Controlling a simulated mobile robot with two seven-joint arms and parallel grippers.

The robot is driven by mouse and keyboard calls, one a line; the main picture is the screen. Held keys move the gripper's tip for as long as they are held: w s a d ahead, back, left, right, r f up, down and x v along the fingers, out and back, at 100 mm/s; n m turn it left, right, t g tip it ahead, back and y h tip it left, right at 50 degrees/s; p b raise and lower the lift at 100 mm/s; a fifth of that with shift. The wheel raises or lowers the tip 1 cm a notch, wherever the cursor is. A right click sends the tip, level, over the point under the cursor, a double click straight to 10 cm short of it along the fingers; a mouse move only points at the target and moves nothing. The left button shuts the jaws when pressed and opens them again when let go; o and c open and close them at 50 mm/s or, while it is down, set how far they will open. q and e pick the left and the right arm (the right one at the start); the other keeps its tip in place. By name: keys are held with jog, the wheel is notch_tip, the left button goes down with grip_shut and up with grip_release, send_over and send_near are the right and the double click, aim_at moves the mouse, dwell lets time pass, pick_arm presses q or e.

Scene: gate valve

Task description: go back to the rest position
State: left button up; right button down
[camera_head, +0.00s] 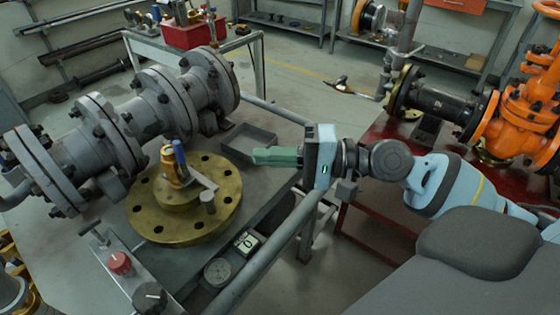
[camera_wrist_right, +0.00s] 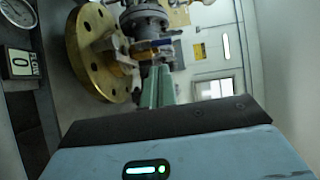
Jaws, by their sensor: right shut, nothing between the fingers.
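My right gripper (camera_head: 256,156) has green fingers and comes in from the right in the head view. Its fingers are shut and empty, pointing left above the bench edge. My left gripper is not in view.
A grey flanged pipe (camera_head: 150,115) lies across the bench. A shallow grey tray (camera_head: 250,142) sits behind my right gripper. A gauge (camera_head: 217,271) and a counter (camera_head: 246,242) are at the bench front. An orange valve (camera_head: 525,115) stands on a red table at right.

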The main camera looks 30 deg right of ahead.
jog(key=shift+b+v, duration=0.35)
jog(key=shift+v, duration=0.6)
